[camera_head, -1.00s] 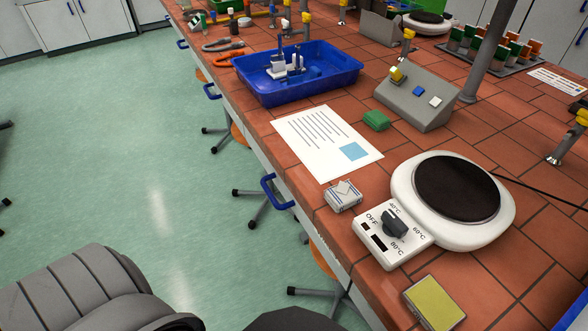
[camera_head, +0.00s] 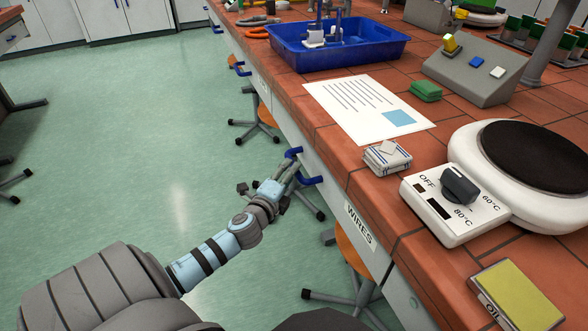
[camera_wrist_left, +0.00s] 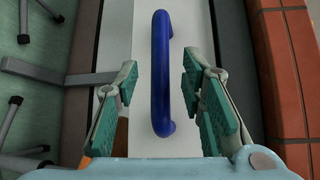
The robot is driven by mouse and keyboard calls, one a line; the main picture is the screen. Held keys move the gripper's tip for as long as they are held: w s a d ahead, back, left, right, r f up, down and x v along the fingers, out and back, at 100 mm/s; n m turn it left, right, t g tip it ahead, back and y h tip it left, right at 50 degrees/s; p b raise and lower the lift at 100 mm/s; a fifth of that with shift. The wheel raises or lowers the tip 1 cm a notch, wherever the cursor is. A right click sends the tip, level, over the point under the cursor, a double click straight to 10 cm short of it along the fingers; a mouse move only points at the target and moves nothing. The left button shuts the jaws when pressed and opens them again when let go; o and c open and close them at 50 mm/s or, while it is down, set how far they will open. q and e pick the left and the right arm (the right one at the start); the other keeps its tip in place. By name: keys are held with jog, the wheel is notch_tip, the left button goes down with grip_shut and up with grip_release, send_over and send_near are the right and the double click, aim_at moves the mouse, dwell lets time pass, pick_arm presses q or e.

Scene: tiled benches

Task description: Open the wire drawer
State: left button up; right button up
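The wire drawer is a white front (camera_head: 332,196) in the bench's side, with a "WIRES" label (camera_head: 360,224). Its blue bar handle (camera_head: 312,181) is partly covered by my left gripper (camera_head: 292,174) in the head view. In the left wrist view the blue handle (camera_wrist_left: 161,75) stands upright in the picture between the two green-padded fingers of my left gripper (camera_wrist_left: 160,88). The fingers are apart, with a gap on each side of the handle. The drawer looks closed, flush with the bench. My right gripper is not in view.
The tiled bench top (camera_head: 300,92) holds a hot plate (camera_head: 535,160), a small box (camera_head: 388,157), a paper sheet (camera_head: 365,108) and a blue tray (camera_head: 345,58). Stools (camera_head: 350,255) stand under the bench. Green floor (camera_head: 150,130) is open to the left.

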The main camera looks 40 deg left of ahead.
pick_arm(q)
jog(key=x, duration=0.4)
jog(key=shift+w, duration=0.15)
grip_shut()
